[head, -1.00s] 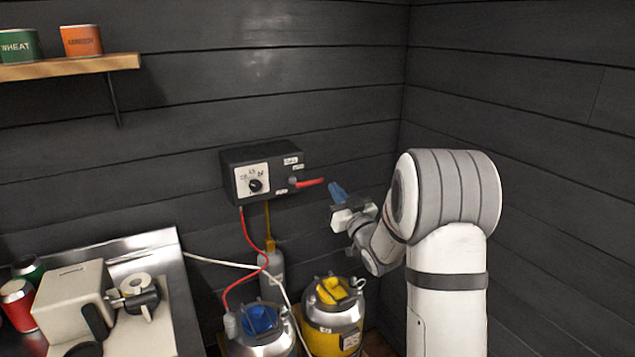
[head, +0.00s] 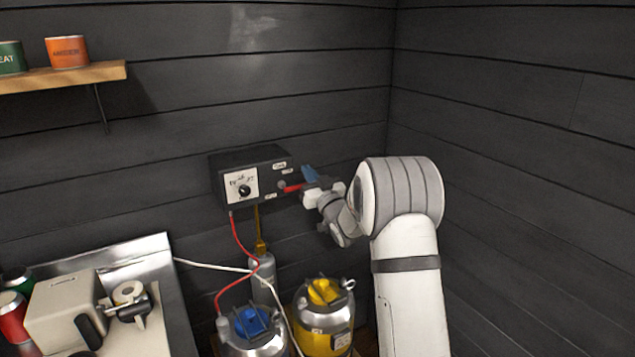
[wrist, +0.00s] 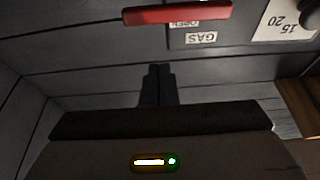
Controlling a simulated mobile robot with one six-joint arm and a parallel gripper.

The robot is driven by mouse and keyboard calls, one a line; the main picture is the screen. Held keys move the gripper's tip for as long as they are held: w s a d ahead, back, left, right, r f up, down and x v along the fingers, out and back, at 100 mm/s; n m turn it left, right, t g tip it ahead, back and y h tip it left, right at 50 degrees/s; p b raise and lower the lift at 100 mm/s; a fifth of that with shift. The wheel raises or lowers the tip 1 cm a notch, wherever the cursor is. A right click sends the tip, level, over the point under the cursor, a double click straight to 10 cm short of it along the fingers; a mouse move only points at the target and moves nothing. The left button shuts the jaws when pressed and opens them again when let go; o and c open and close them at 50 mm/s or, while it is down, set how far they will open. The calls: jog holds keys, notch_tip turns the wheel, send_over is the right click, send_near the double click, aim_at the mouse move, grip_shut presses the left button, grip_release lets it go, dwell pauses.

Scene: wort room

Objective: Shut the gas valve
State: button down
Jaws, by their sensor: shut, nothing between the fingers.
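The gas valve is a red lever (head: 292,188) on the front of a black wall box (head: 265,162). It sticks out to the right, roughly level, and its right end is hidden behind my gripper (head: 309,175). In the wrist view the lever (wrist: 178,12) crosses the top edge, beside upside-down labels reading GAS (wrist: 201,38) and, partly covered, OPEN. My gripper's blue fingers are shut and empty, right beside the lever's outer end. The wrist view shows the fingers (wrist: 157,75) together and apart from the lever in the picture; I cannot tell whether they touch it.
A dial (head: 244,190) sits left of the lever. A red hose (head: 241,240) hangs from the box to a blue-topped keg (head: 252,325). A yellow keg (head: 325,318) and grey cylinder (head: 263,277) stand below. A steel counter (head: 150,255) is at left.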

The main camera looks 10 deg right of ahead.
jog(key=shift+w+a+f+p, duration=0.1)
jog(key=shift+w+f+p, duration=0.05)
jog(key=shift+f, duration=0.85)
jog(key=shift+w+f+p, duration=0.1)
jog(key=shift+f+p, duration=0.05)
jog(key=shift+f, duration=0.8)
